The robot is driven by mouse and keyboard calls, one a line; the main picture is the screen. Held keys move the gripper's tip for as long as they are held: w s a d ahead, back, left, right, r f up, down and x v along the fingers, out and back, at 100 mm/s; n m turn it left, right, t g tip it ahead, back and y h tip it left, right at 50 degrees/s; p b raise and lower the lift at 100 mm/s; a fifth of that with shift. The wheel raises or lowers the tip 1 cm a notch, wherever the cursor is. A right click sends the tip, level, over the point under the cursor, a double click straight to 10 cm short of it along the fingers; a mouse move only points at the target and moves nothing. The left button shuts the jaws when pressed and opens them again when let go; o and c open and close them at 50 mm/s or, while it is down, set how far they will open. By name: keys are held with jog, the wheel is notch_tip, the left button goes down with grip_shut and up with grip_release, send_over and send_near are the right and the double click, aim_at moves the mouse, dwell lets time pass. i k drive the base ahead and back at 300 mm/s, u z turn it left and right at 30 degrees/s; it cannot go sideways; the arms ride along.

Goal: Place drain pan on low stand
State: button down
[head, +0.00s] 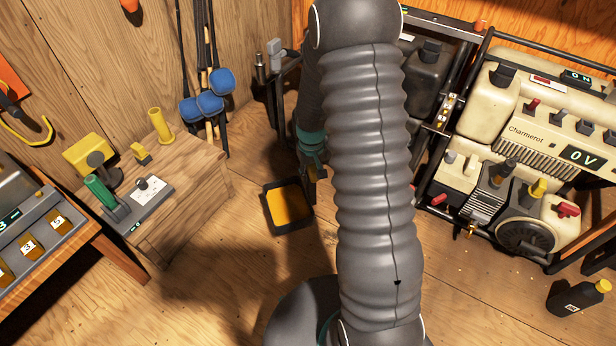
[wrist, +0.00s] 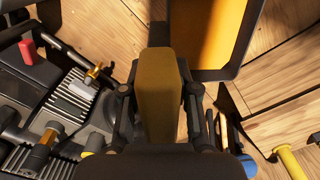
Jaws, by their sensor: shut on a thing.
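The drain pan (head: 285,228) is a dark, square-rimmed tray with an orange inside. It is left of my arm in the head view, over the wooden floor. In the wrist view the pan (wrist: 208,38) fills the top middle. My gripper (wrist: 160,85) is shut there on a yellow-brown upright piece that looks like the pan's handle. In the head view my gripper (head: 312,180) is mostly hidden by my arm. A low wooden block (head: 205,178), which looks like the low stand, is left of the pan; part of it shows at right in the wrist view (wrist: 280,75).
The wooden block carries a grey device with a green handle (head: 103,192) and yellow fittings (head: 160,127). Blue-headed tools (head: 210,103) lean on the wall behind. A cream machine (head: 530,140) in a dark frame stands at right. Open floor (head: 230,270) lies in front of the block.

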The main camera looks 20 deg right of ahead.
aim_at(185, 159)
jog(key=u, duration=2.75)
jog(key=k, duration=1.3)
jog(key=z, duration=1.45)
jog(key=i, duration=0.9)
